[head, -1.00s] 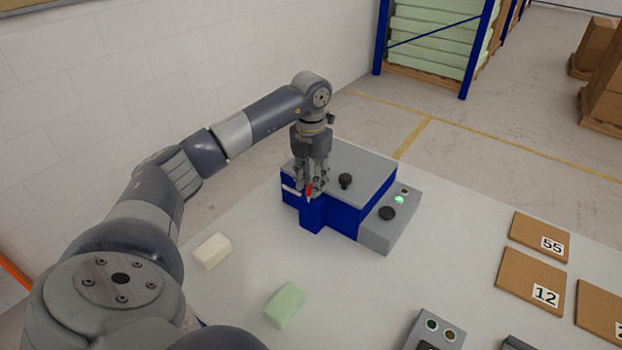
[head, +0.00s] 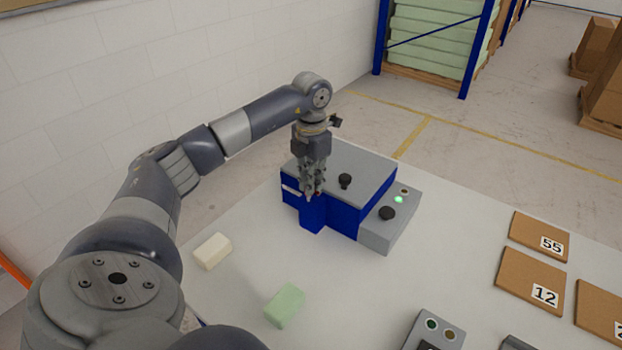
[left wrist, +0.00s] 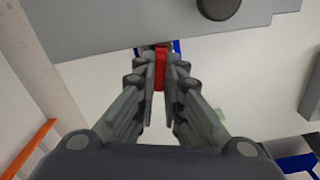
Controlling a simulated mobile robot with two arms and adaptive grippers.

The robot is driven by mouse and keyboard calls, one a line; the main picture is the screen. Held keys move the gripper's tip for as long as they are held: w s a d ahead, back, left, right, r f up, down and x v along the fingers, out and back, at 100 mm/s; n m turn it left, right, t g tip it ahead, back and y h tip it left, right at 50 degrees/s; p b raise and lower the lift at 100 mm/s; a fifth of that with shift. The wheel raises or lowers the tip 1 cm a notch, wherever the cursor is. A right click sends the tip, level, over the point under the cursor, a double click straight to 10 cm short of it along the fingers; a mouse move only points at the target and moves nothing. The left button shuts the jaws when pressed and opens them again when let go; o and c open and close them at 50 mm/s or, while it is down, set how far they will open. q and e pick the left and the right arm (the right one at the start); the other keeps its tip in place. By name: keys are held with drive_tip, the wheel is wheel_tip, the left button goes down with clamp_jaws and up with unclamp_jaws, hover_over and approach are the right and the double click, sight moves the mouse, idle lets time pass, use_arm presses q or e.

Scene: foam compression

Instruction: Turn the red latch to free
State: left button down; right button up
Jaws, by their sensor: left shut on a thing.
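The red latch (left wrist: 160,68) shows in the left wrist view between the fingertips of my left gripper (left wrist: 160,80). In the head view the left gripper (head: 312,193) points down at the front left of the blue and grey machine (head: 345,210), shut on the latch. Only a trace of red shows there, as the fingers hide most of the latch. A black knob (head: 345,180) stands on the machine's grey lid. My right gripper is not in view.
The machine's side panel (head: 375,238) has a lit green lamp (head: 398,199) and a black knob. A cream block (head: 212,251) and a green block (head: 285,305) lie on the table in front. Numbered brown boards (head: 530,280) lie at the right.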

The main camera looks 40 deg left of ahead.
use_arm(q)
drive_tip(key=m, duration=0.3)
drive_tip(key=shift+m, duration=0.4)
drive_tip(key=m, duration=0.3)
drive_tip(key=shift+d, duration=0.1)
drive_tip(key=m, duration=0.5)
drive_tip(key=shift+s+d, duration=0.1)
drive_tip(key=shift+s+m+b, duration=0.1)
drive_tip(key=shift+m+b, duration=0.2)
drive_tip(key=shift+m, duration=1.3)
drive_tip(key=shift+r, duration=0.1)
drive_tip(key=c, duration=1.7)
unclamp_jaws()
